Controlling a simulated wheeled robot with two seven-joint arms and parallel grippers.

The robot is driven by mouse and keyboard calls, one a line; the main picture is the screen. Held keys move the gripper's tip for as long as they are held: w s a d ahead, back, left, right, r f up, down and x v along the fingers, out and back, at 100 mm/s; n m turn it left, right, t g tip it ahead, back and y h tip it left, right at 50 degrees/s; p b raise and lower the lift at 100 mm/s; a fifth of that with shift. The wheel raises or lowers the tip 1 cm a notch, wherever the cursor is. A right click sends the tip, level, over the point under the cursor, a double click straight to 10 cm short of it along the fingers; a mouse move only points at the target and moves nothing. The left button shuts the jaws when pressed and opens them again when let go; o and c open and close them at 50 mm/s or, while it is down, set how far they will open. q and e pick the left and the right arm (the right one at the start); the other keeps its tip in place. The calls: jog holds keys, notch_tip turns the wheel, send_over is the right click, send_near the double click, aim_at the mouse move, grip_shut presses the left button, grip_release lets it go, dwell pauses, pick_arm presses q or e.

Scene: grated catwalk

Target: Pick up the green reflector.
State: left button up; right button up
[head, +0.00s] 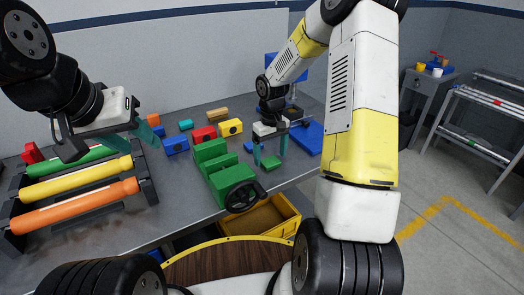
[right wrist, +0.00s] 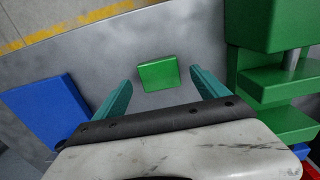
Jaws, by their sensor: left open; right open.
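The green reflector, a small flat green block (head: 270,163), lies on the grey table just right of the larger green machine. It also shows in the right wrist view (right wrist: 157,74), between and slightly beyond my fingertips. My right gripper (head: 270,154) is open above it, with one teal finger to each side and nothing held. The fingers look apart from the block; the exact height above it is hard to tell. My left gripper (head: 134,140) is open and empty at the left, above the table near the rack of rollers.
A green machine with a black handwheel (head: 242,195) stands close left of the reflector. A blue plate (head: 308,138) lies to its right. Red, yellow and blue blocks (head: 230,127) sit behind. A rack with coloured rollers (head: 80,187) is at left; a yellow bin (head: 287,213) is below the front edge.

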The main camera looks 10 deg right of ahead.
jog(key=shift+f, duration=0.95)
jog(key=shift+c, duration=0.2)
jog(key=c, duration=1.4)
